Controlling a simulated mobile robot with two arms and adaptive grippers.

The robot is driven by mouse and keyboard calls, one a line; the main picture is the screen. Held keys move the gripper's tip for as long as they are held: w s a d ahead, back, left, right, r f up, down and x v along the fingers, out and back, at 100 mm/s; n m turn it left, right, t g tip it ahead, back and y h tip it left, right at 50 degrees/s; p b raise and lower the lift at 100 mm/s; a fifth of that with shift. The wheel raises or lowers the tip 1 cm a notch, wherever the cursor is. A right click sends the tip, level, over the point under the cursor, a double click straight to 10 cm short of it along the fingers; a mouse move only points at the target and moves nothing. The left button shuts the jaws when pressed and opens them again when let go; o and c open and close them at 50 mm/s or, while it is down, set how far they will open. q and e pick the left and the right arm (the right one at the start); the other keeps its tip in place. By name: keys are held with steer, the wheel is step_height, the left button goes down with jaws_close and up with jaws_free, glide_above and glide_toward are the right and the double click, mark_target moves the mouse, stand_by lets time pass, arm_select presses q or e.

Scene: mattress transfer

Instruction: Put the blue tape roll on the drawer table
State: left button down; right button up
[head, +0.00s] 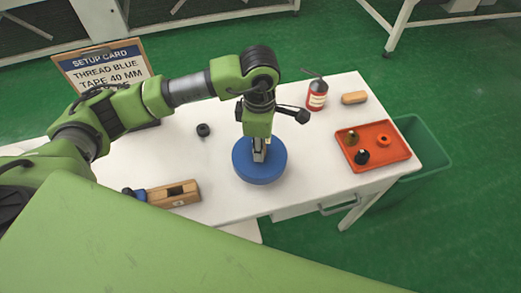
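The blue tape roll (258,171) is a round blue disc seen from above, over the white drawer table (222,172) near its front middle. I cannot tell whether it rests on the tabletop or is just above it. My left gripper (259,156) points down at the roll, its fingertips at the roll's upper middle part. The fingers look close together, but the contact with the roll is too small to make out. The drawer table has a drawer with a handle (340,203) on its front side. My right gripper is not in view.
An orange tray (395,160) with small parts stands at the right, near a red bottle (316,95) and a tan block (354,98). A wooden plane (174,194), a black knob (203,130) and a setup card (104,66) are at left. A green bin (433,150) stands beside the table.

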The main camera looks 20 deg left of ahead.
arm_select(q)
step_height(320, 180, down, 3)
steer(key=shift+w+d+r+p, duration=0.1)
steer(key=shift+w+p, duration=0.05)
steer(key=shift+p, duration=0.55)
steer(key=shift+f, duration=0.35)
steer(key=shift+f, duration=0.1)
steer(key=shift+f+b, duration=0.15)
steer(key=shift+b, duration=0.15)
steer(key=c, duration=1.8)
jaws_free()
steer(key=shift+o, duration=0.2)
